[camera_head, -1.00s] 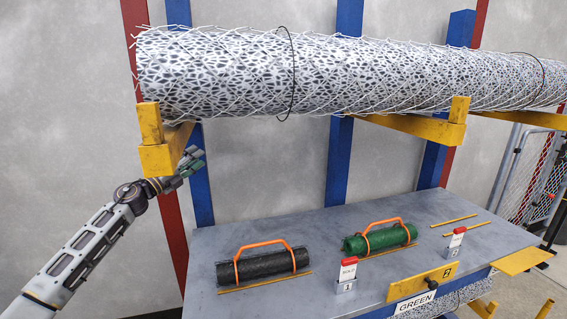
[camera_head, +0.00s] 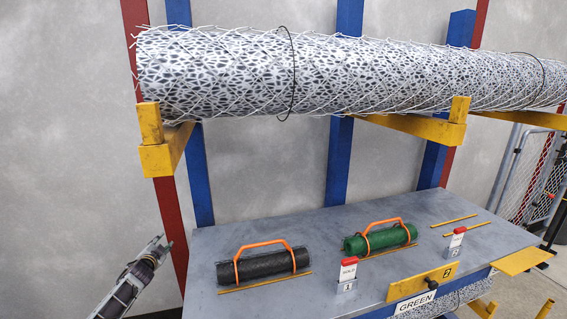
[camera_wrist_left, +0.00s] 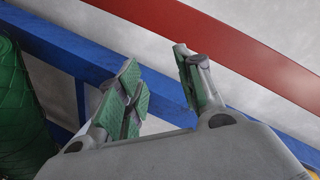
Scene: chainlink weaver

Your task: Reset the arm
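My left arm comes in at the lower left of the head view, with its left gripper (camera_head: 160,246) low beside the table's left end, in front of the red post. The head view shows it small and nearly edge-on. In the left wrist view the two green-padded fingers of the left gripper (camera_wrist_left: 158,92) stand apart with nothing between them, so it is open and empty. My right gripper is not in view.
A grey table (camera_head: 210,242) carries a black roll (camera_head: 262,265) and a green roll (camera_head: 385,238), both with orange handles. A large white mesh roll (camera_head: 340,75) rests above on yellow brackets (camera_head: 158,158). A red post (camera_head: 168,215) stands near my gripper.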

